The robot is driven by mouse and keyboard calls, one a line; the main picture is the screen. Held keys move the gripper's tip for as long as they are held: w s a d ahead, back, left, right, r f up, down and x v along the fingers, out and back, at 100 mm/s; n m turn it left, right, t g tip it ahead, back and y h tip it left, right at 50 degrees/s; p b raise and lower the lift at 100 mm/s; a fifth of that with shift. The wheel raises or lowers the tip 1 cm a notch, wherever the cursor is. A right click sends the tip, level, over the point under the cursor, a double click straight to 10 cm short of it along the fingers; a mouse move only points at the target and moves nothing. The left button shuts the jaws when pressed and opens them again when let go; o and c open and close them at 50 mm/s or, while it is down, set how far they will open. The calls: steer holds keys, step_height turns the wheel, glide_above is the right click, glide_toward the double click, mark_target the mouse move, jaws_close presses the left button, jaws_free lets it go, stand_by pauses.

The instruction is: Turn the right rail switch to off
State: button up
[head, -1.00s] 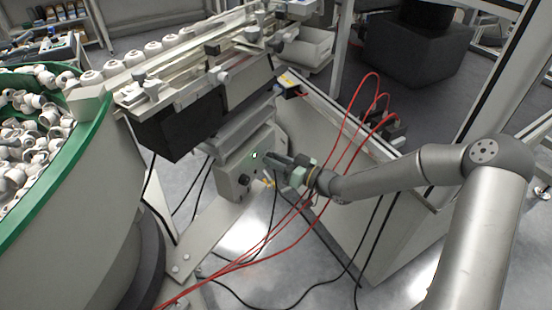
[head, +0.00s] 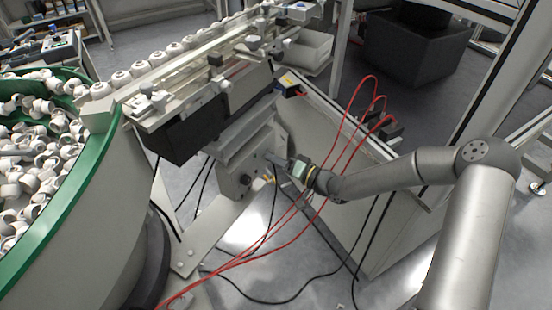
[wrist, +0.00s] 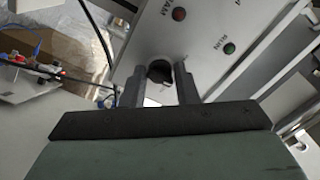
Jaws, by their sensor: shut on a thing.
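The control box (head: 236,174) hangs under the feeder rail in the head view. In the wrist view its grey panel (wrist: 205,45) carries a black round switch knob (wrist: 159,71). My gripper (wrist: 159,88) has one finger on each side of this knob and is shut on it. In the head view my gripper (head: 270,157) reaches the box's right part from the right, and the held knob is hidden there. A second dark knob (head: 245,180) shows lower on the box. A red lamp (wrist: 179,14) and a green lamp (wrist: 229,48), marked RUN, look dim.
Red hoses (head: 335,165) and black cables hang close around my gripper. A panelled frame stands at right. A green-rimmed bowl (head: 75,185) of white caps fills the left. The rail (head: 200,85) with white caps runs above the box.

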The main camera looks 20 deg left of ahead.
stand_by(0.5)
steer(key=o, duration=1)
steer(key=shift+c, duration=0.2)
steer(key=shift+d, duration=0.1)
steer(key=v, duration=1.7)
steer(key=shift+d, duration=0.2)
steer(key=shift+r, duration=0.1)
